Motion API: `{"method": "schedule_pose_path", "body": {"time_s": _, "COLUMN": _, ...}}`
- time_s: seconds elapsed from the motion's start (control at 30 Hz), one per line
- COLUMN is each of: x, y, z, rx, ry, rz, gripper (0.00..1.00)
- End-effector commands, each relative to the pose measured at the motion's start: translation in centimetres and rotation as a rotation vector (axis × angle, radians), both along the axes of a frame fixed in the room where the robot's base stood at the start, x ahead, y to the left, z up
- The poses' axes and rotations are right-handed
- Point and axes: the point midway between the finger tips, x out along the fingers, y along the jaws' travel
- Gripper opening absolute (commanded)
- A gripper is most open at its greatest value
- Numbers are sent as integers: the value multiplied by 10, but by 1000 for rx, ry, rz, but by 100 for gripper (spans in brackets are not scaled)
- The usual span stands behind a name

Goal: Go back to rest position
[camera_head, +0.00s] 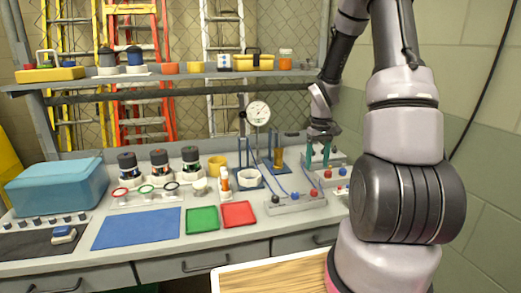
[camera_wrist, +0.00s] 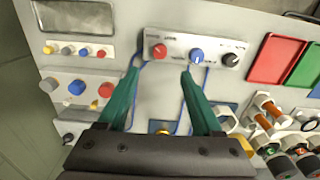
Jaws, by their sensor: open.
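My gripper (camera_head: 317,157) hangs at the back right of the bench (camera_head: 150,225), in front of the shelf post, with its teal fingers pointing down. In the wrist view my gripper (camera_wrist: 160,74) has its two fingers spread, with nothing between them. Beyond the fingertips is a grey control box (camera_wrist: 228,60) with red, blue and black knobs. The same control box (camera_head: 297,205) shows in the head view, below and left of my gripper. I cannot tell exactly how high the fingers are above the bench.
Beside my gripper is another knob panel (camera_wrist: 58,92). Red (camera_head: 238,214) and green (camera_head: 202,220) mats, a blue mat (camera_head: 138,228) and a teal box (camera_head: 58,185) lie left. A dial gauge (camera_head: 258,113) stands behind. A loaded shelf (camera_head: 190,75) runs above. A wooden top (camera_head: 275,277) is in front.

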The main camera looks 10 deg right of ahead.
Motion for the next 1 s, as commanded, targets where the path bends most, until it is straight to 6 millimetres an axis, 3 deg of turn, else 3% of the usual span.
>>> {"method": "schedule_pose_path", "body": {"time_s": 0.17, "x": -2, "y": 6, "z": 27, "rx": -12, "ry": -35, "rz": -24, "gripper": 67}}
{"method": "schedule_pose_path", "body": {"time_s": 0.47, "x": -39, "y": 47, "z": 148, "rx": -15, "ry": -213, "rz": -157, "gripper": 67}}
{"method": "schedule_pose_path", "body": {"time_s": 0.7, "x": -95, "y": 84, "z": 226, "rx": 60, "ry": -369, "rz": -268, "gripper": 67}}
{"method": "schedule_pose_path", "body": {"time_s": 0.9, "x": -149, "y": 112, "z": 270, "rx": 170, "ry": -484, "rz": -341, "gripper": 67}}
{"method": "schedule_pose_path", "body": {"time_s": 1.0, "x": -172, "y": 123, "z": 283, "rx": 226, "ry": -525, "rz": -366, "gripper": 67}}
